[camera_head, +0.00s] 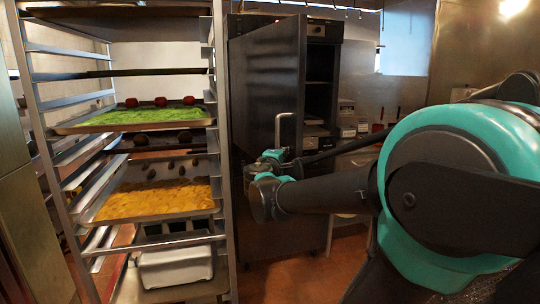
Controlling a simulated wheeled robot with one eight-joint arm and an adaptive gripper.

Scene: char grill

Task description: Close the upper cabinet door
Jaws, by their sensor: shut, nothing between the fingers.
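The upper cabinet door (262,85) is a tall dark panel. It stands open, swung out to the left, and the dark cabinet inside (319,68) shows to its right. A light metal bar handle (284,127) sits low on the door near its right edge. My arm reaches in from the right, and my gripper (273,156) is small and partly hidden behind my wrist. It appears just below the handle, in front of the door. Its fingers are shut and empty. I cannot tell whether it touches the door.
A metal tray rack (226,190) stands close on the left. It holds a tray of green food (140,117), a tray of yellow food (155,201) and a grey bin (174,268). A dark lower cabinet front (282,222) is below the door. Reddish floor (300,278) shows in front.

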